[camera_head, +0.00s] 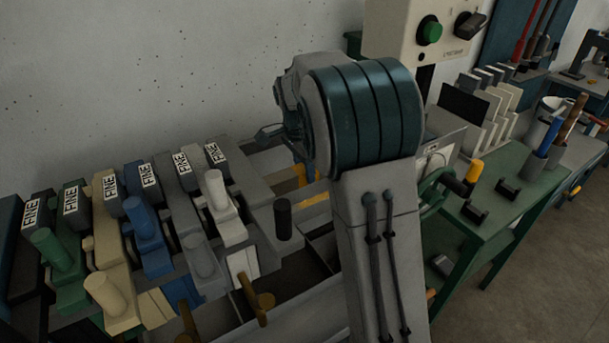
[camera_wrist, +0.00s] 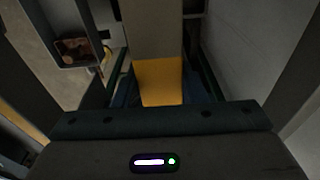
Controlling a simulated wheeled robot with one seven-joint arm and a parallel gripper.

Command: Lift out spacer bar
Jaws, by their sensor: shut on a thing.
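The bar I take to be the spacer bar shows a yellow face (camera_wrist: 160,82) in the middle of the wrist view, in line with a grey-brown length beyond it. My gripper (camera_wrist: 160,92) is shut on it; the fingertips are hard to make out in the dark. In the head view, yellow parts (camera_head: 315,197) show just left of my arm, beside the row of levers. My arm covers most of that spot, and my gripper is hidden behind it. I cannot tell whether the bar is clear of its seat.
Coloured lever blocks (camera_head: 143,222) labelled "FINE" stand in a row on the left. A black upright cylinder (camera_head: 283,219) stands close to my arm. A control box with a green button (camera_head: 429,30) is behind. A green bench (camera_head: 530,195) with holders and tools is right.

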